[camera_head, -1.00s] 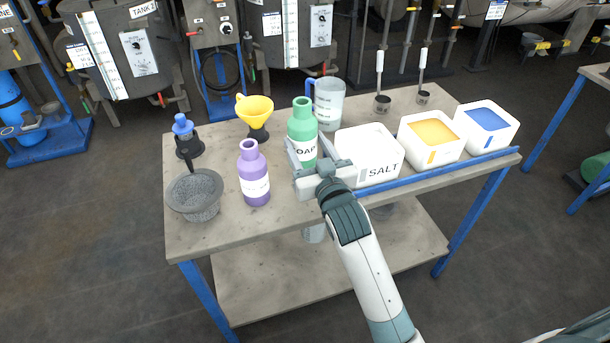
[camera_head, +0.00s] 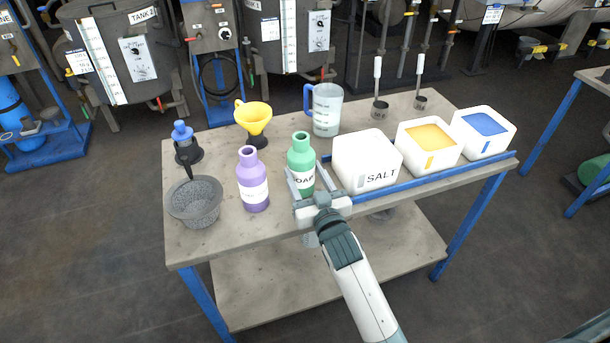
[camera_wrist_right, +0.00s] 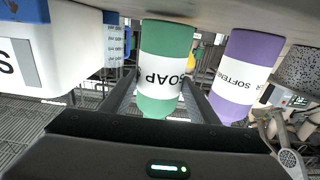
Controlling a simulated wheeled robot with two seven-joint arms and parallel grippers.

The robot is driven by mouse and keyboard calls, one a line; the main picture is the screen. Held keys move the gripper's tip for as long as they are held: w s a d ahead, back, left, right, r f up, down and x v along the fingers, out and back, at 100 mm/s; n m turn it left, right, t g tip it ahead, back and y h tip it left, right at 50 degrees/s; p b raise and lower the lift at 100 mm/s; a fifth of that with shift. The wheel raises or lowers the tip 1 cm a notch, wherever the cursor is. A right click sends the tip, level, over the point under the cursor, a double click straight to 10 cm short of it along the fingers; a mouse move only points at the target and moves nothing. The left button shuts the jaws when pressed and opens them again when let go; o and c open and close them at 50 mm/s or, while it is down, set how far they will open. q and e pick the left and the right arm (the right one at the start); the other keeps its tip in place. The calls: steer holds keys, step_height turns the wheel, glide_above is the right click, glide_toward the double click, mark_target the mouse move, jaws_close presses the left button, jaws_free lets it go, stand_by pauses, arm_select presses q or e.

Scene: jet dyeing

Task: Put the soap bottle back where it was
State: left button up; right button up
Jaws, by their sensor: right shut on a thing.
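The green soap bottle (camera_head: 301,158) is upright between the fingers of my right gripper (camera_head: 311,186), at the front middle of the table. My right gripper is shut on it. In the right wrist view the soap bottle (camera_wrist_right: 165,65) fills the space between the two fingers (camera_wrist_right: 163,95), its label facing the camera. Whether its base touches the tabletop is hard to tell. The purple softener bottle (camera_head: 254,182) stands just left of it, apart from it; it also shows in the wrist view (camera_wrist_right: 244,75). My left gripper is not in view.
The white salt bin (camera_head: 366,160) stands close right of the gripper, behind a blue rail (camera_head: 430,177). A clear jug (camera_head: 326,112) and yellow funnel (camera_head: 254,117) stand behind. A grey bowl (camera_head: 195,203) is at left. The table (camera_head: 226,235) is bare along its front left.

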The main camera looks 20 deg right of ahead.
mark_target(306, 179)
steer(key=shift+f, duration=0.3)
steer(key=o, duration=1.5)
steer(key=shift+f, duration=0.15)
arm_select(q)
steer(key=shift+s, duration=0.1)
arm_select(e)
steer(key=s+b, duration=0.1)
steer(key=s, duration=0.4)
steer(key=shift+s+d, duration=0.1)
steer(key=shift+s, duration=0.1)
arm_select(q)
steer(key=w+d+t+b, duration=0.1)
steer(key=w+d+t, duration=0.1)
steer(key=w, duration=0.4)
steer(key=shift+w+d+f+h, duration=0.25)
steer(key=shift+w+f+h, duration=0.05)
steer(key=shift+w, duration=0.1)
arm_select(e)
steer(key=s, duration=0.6)
steer(key=shift+s, duration=0.3)
